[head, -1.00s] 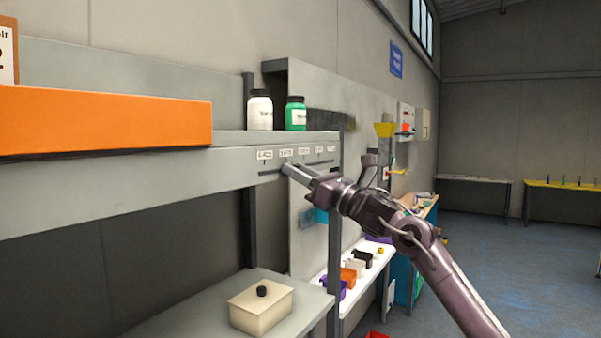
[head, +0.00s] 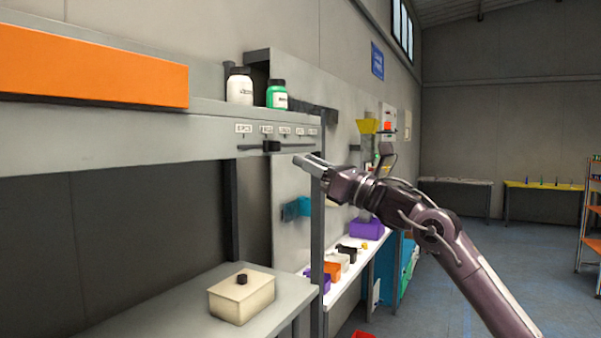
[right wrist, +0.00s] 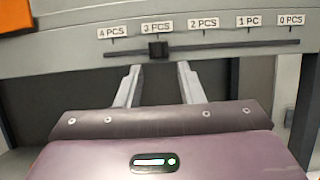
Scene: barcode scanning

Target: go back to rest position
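My right gripper (head: 305,163) is in front of the shelf's front edge, to the right of and a little below the black slider (head: 271,147) in the head view. The right wrist view shows its two fingers (right wrist: 158,69) spread apart with nothing between them. The black slider (right wrist: 158,49) sits on its rail just beyond the fingertips, below the "3 PCS" label (right wrist: 157,28). A visible gap separates gripper and slider in the head view. My left gripper is not in view.
The shelf (head: 130,143) carries a white bottle (head: 239,89), a green bottle (head: 277,98) and an orange bin (head: 90,65). A beige box (head: 241,298) stands on the lower shelf. A post (head: 317,235) rises near the gripper. The floor at right is open.

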